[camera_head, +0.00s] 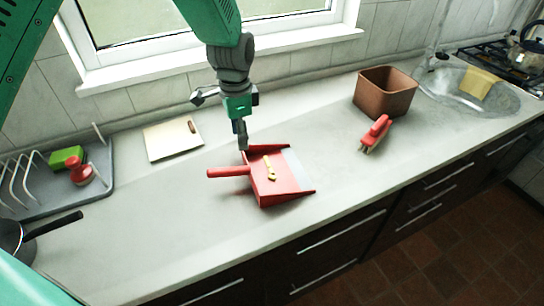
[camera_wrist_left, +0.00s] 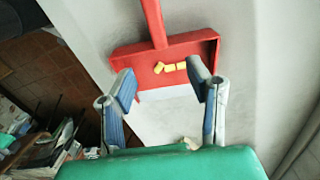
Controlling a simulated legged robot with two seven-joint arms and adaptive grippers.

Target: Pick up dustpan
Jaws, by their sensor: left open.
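A red dustpan (camera_head: 270,187) lies on the counter in the head view, its handle (camera_head: 228,172) pointing left and its pale front edge to the right. A few small yellow pieces (camera_head: 268,168) lie in it. My left gripper (camera_head: 242,143) is above the counter near the dustpan's back corner. In the left wrist view my left gripper (camera_wrist_left: 162,78) is open and empty, with the dustpan (camera_wrist_left: 133,57) beyond the fingertips and its handle (camera_wrist_left: 153,22) running up out of the picture. Whether a finger touches the dustpan cannot be told. My right gripper is not in view.
A red brush (camera_head: 375,134) and a brown bin (camera_head: 386,92) stand to the right, before the sink (camera_head: 450,88). A cutting board (camera_head: 172,139) lies at the back left, beside a dish rack (camera_head: 98,180). A pan (camera_head: 12,236) is at far left. The front-left counter is clear.

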